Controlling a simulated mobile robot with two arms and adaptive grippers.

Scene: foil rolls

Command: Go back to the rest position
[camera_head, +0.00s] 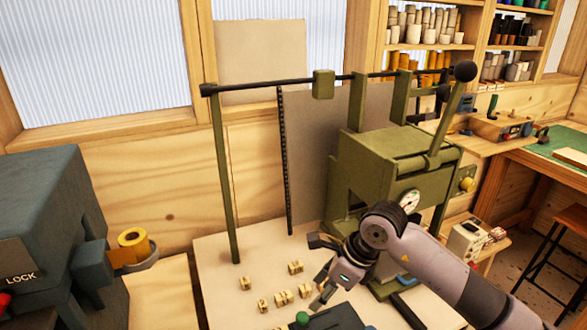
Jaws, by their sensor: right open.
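My right gripper (317,272) hangs over the pale worktable (218,262), in front of the green press (385,170). Its fingers point left and stand apart, with nothing seen between them. My right arm comes in from the lower right and covers part of the press's lower front. A yellow foil roll (132,238) sits on a round grey holder at the side of the dark machine (55,230) on the left, well away from the gripper. My left gripper is not in view.
Several small brass-coloured blocks (282,298) lie on the worktable just left of and below the gripper. A green knob (302,318) on a dark plate is close below it. The press's long lever (450,110) rises behind. Shelves (425,45) with rolls hang at the back right.

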